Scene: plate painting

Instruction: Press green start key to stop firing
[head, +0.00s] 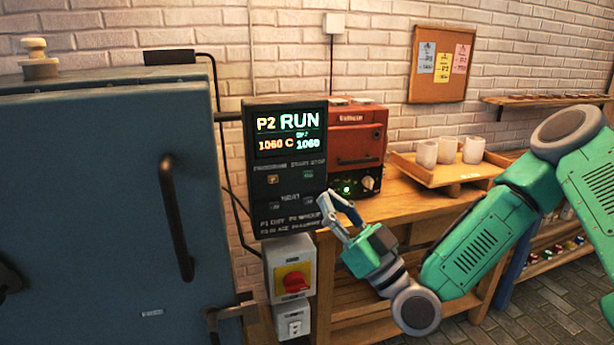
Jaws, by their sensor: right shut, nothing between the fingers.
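The black kiln control panel (284,205) is upright at the right side of the blue kiln (90,200). Its lit display (288,133) reads "P2 RUN", with 1060 C and another 1060 beside it. The green start/stop key (308,174) is on the panel's right side below the display, under small lettering. My right gripper (335,203) is shut and empty. Its fingertips are at the lower right edge of the panel, below the green key and apart from it in the picture. I cannot tell whether they touch the panel. My left gripper is not in view.
Below the panel is a grey box with a red rotary switch (294,281) on a yellow plate. A red machine (356,145) and a wooden tray (432,176) with white cups stand on the wooden bench to the right. The kiln's door handle (176,218) sticks out at left.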

